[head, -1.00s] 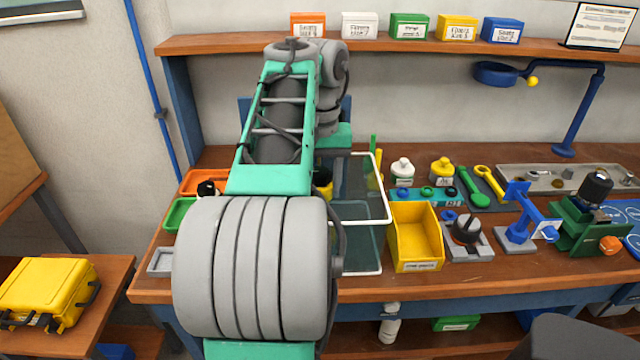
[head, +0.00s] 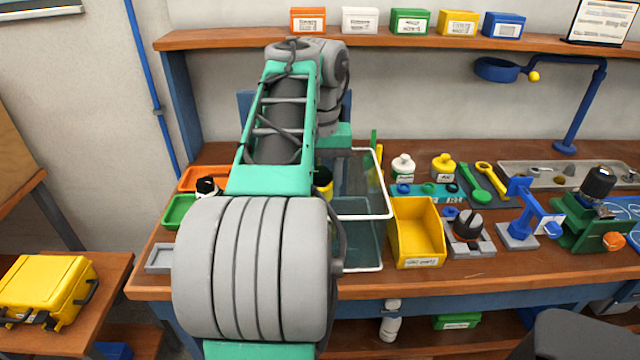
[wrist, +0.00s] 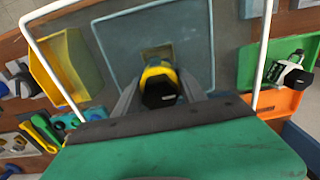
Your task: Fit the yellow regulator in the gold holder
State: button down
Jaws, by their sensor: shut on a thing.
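My gripper (wrist: 158,92) is shut on the yellow regulator (wrist: 156,73), which has a black end facing the wrist camera. In the wrist view the gold holder (wrist: 151,50), a small squarish piece, shows just beyond the regulator on a grey-blue panel. The regulator partly covers the holder, and I cannot tell whether the two touch. In the head view my arm hides the gripper and the holder; only a bit of the yellow and black regulator (head: 323,186) shows at the arm's right edge.
A white-framed clear guard (head: 388,190) stands around the work spot. A yellow bin (head: 418,232) is to its right, then a black-knobbed device (head: 468,228) and a blue stand (head: 520,232). Green (head: 178,213) and orange (head: 200,178) trays lie left of the arm.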

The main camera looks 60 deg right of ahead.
jog(key=shift+f+b, duration=2.2)
dwell(2.0)
jog(key=shift+f+b, duration=0.3)
jog(key=shift+f+b, duration=0.75)
dwell(0.8)
jog(key=c, duration=0.6)
grip_release()
jog(key=shift+o, duration=0.2)
jog(key=o, duration=0.4)
jog(key=shift+o, duration=0.2)
